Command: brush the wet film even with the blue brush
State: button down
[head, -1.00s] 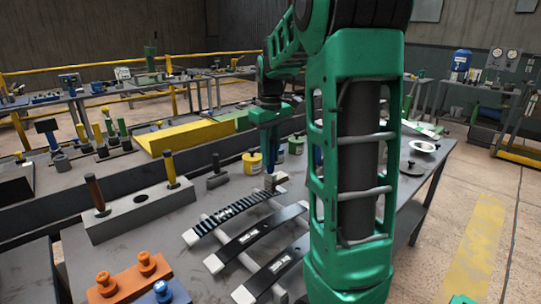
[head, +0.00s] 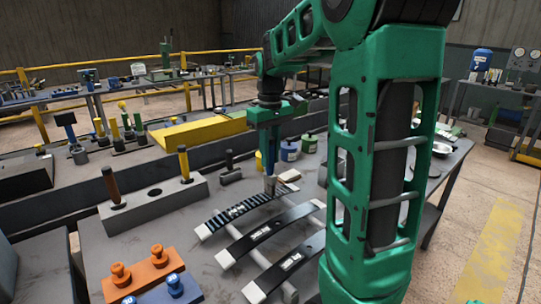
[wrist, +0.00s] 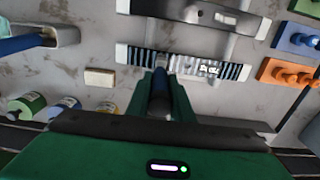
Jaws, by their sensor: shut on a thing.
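My gripper (head: 268,150) is shut on the blue brush, pointing down over the farthest dark leaf spring (head: 212,225). The brush's blue handle (wrist: 160,82) shows between the fingers in the wrist view, and its pale lower end (head: 270,184) is near the spring's right part in the head view. I cannot tell whether the bristles touch. The same spring (wrist: 225,70) crosses the wrist view, with light and dark stripes of film along its length and a white marking beside the brush. The stripes look uneven on both sides of the brush.
Two plain dark springs (head: 268,232) (head: 296,257) lie nearer, across pale rails. A grey block with two upright handled tools (head: 152,204) stands left. Orange (head: 143,277) and blue knobbed blocks are in front. Small jars (head: 288,151) and a pale block (head: 289,175) are near the brush.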

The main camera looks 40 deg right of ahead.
jog(key=a+f, duration=0.1)
jog(key=a, duration=2.2)
jog(key=shift+a+f, duration=0.2)
jog(key=shift+f, duration=0.2)
dwell(1.5)
jog(key=shift+r, duration=0.1)
notch_tip(320, 180, up, 6)
dwell(0.7)
jog(key=shift+r, duration=0.1)
